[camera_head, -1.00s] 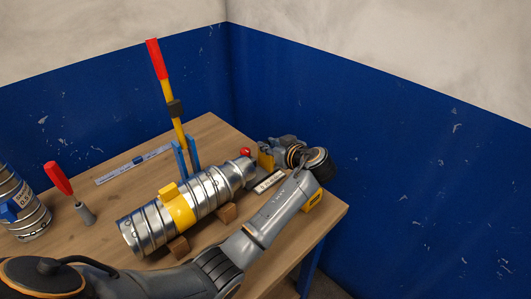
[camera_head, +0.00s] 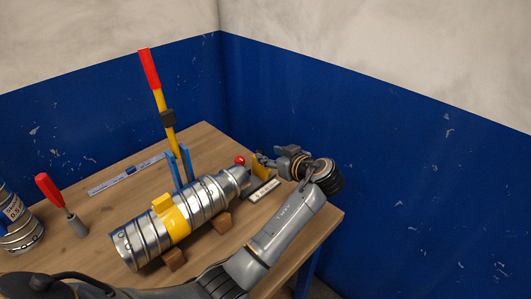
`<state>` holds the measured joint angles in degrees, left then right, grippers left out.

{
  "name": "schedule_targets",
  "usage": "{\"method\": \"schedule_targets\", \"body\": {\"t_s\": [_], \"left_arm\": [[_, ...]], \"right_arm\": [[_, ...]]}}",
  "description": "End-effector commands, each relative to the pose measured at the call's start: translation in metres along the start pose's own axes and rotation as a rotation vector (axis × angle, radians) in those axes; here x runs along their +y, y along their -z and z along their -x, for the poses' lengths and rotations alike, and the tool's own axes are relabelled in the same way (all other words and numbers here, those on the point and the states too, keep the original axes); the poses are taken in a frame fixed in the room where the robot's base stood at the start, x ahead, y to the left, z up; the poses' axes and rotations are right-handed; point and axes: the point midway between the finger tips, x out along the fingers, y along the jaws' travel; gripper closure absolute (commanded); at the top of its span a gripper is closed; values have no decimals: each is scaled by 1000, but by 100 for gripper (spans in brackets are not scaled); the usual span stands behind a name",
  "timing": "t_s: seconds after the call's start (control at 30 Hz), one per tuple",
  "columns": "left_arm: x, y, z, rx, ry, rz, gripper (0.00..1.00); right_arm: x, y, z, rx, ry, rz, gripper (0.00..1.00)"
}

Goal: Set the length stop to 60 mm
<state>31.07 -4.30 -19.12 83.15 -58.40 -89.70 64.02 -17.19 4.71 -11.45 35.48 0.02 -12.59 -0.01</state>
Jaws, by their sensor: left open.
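A yellow upright block (camera_head: 260,163) with a red knob (camera_head: 239,160) stands by a short white scale strip (camera_head: 264,190) near the far right of the table; this looks like the length stop. The scale's marks are too small to read. My left gripper (camera_head: 268,154) is open just above and to the right of the yellow block. I cannot tell whether its fingers touch the block. My right gripper is out of view.
A ribbed metal duct (camera_head: 135,243) with a yellow band (camera_head: 177,224) rests on brown wooden blocks (camera_head: 174,258). A tall red-and-yellow lever (camera_head: 159,101) rises behind it. A red-handled tool (camera_head: 50,190) and another duct piece (camera_head: 22,238) stand left. Blue walls (camera_head: 400,180) are behind.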

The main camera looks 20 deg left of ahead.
Motion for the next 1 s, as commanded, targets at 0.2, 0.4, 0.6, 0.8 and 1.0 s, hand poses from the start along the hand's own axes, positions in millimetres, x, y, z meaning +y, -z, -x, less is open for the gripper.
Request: {"method": "schedule_targets", "body": {"t_s": [0.2, 0.4, 0.6, 0.8, 1.0], "left_arm": [[1, -1, 48, -3, -3, 1, 53], [1, -1, 74, -2, -2, 0, 53], [1, 0, 81, 0, 0, 0, 53], [1, 0, 80, 0, 0, 0, 53], [1, 3, 81, 0, 0, 0, 53]], "right_arm": [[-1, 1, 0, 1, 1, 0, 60], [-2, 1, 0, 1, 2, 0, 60], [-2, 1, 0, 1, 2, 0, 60], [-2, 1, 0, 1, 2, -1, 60], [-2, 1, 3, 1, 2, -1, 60]]}}
